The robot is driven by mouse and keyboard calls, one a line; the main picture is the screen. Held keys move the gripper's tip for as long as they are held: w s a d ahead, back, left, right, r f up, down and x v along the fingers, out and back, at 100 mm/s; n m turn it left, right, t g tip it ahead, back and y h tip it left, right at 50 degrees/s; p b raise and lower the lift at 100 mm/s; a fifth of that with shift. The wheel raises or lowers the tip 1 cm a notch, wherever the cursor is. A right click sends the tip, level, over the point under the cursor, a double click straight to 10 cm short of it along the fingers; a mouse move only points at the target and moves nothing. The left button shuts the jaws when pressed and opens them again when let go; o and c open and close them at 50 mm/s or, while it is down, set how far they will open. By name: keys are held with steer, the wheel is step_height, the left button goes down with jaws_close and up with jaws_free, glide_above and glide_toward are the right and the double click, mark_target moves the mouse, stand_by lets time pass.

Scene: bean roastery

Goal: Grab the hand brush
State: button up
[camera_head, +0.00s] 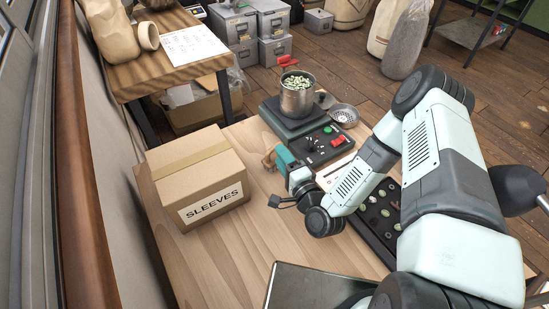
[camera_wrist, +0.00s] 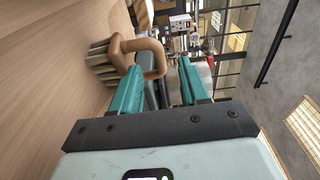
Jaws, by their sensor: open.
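The hand brush (camera_wrist: 102,62) shows in the wrist view at the upper left, with pale bristle-like tufts and a looped tan wooden handle. The loop reaches from the tufts to in front of my gripper (camera_wrist: 160,68), beside the left finger and partly across the gap. Whether it touches a finger I cannot tell. The teal fingers are apart, with nothing clamped. In the head view the brush (camera_head: 269,159) is a small tan shape at the tip of my gripper (camera_head: 281,156), between the box and the black scale; most of it is hidden.
A cardboard box marked SLEEVES (camera_head: 198,178) stands close on the left. A scale (camera_head: 310,132) carrying a metal pot of green beans (camera_head: 297,94) stands behind. A dark tray with round pieces (camera_head: 381,212) lies under my arm.

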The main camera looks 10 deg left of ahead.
mark_target(274, 156)
steer(key=shift+x, duration=2.45)
steer(key=shift+s+a, duration=0.1)
jaws_close()
